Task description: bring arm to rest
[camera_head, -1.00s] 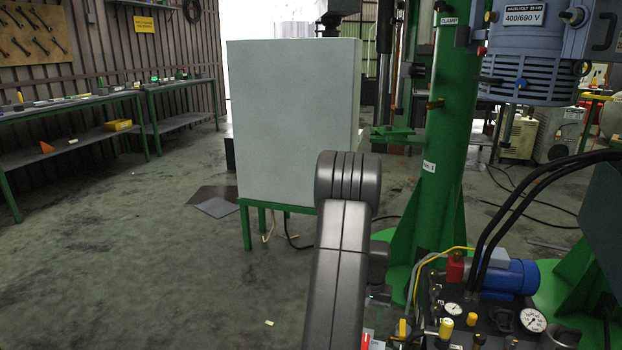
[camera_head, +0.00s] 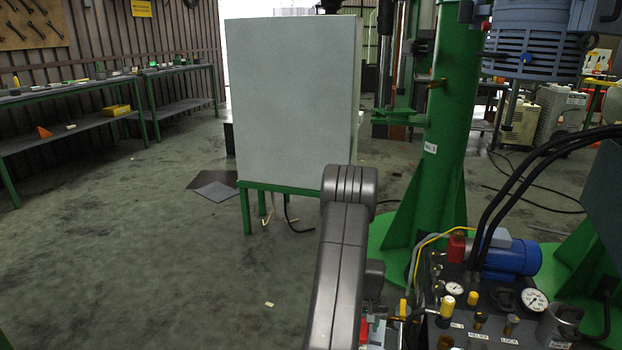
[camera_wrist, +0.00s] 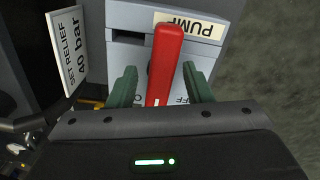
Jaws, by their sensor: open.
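My arm (camera_head: 345,240) reaches forward in the middle of the head view, over the left side of the hydraulic unit. My gripper (camera_wrist: 159,69) shows in the wrist view with its two green fingers apart. A red lever (camera_wrist: 165,62) stands between the fingers, and gaps show on both sides of it. The lever sits on a grey switch box with a PUMP label (camera_wrist: 189,26), and the label is partly covered by the lever. In the head view the gripper is mostly hidden behind my arm.
The hydraulic unit (camera_head: 490,292) with gauges, valves, a blue motor and black hoses is at lower right. A green column (camera_head: 452,130) and a pale cabinet (camera_head: 292,100) stand ahead. A SET RELIEF 40 bar sign (camera_wrist: 70,55) is left of the switch. Floor at left is clear.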

